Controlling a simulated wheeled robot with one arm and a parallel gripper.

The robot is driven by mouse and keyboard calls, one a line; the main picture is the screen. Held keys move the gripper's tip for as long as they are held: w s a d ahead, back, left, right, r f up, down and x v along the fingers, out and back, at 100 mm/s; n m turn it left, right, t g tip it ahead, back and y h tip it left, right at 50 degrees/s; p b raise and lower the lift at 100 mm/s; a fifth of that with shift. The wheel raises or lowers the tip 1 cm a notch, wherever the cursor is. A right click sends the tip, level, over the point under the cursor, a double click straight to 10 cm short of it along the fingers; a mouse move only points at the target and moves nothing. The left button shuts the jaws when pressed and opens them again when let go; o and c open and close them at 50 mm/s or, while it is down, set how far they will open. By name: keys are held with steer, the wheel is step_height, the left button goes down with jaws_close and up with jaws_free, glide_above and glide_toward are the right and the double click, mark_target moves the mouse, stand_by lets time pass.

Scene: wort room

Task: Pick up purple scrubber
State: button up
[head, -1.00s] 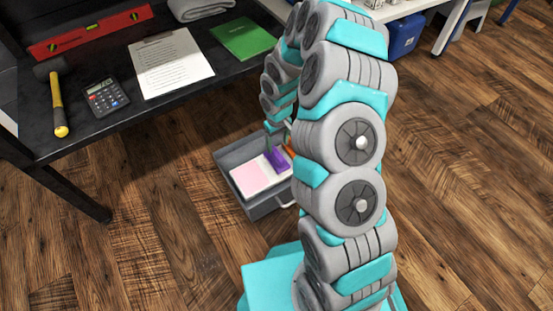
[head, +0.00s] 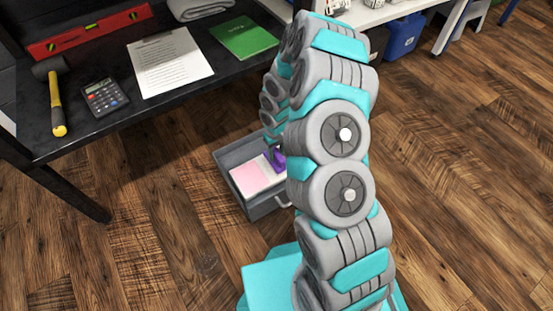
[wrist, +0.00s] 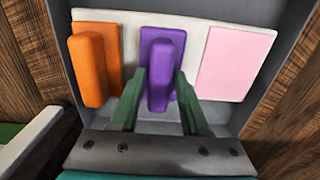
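The purple scrubber (wrist: 162,52) lies on a white board (wrist: 209,34) inside a grey drawer, its raised handle toward my wrist camera. In the head view the scrubber (head: 278,160) shows as a small purple patch beside my arm. My gripper (wrist: 158,76) is open in the wrist view, with one dark green finger on each side of the handle. Slim gaps show between the fingers and the handle. Whether the fingertips reach low enough around it is hard to tell. In the head view my arm hides most of the gripper.
An orange scrubber (wrist: 92,65) lies left of the purple one, and a pink sheet (wrist: 236,62) lies to its right. The grey drawer (head: 265,208) has walls close around them. A black table (head: 112,122) with a hammer, calculator and papers stands at the left.

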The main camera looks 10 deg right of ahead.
mark_target(276, 153)
jaws_close()
stand_by(0.5)
step_height(276, 153, up, 10)
steer(key=shift+r+p, duration=0.1)
steer(key=shift+p, duration=0.3)
steer(key=shift+c, duration=1.2)
jaws_free()
jaws_close()
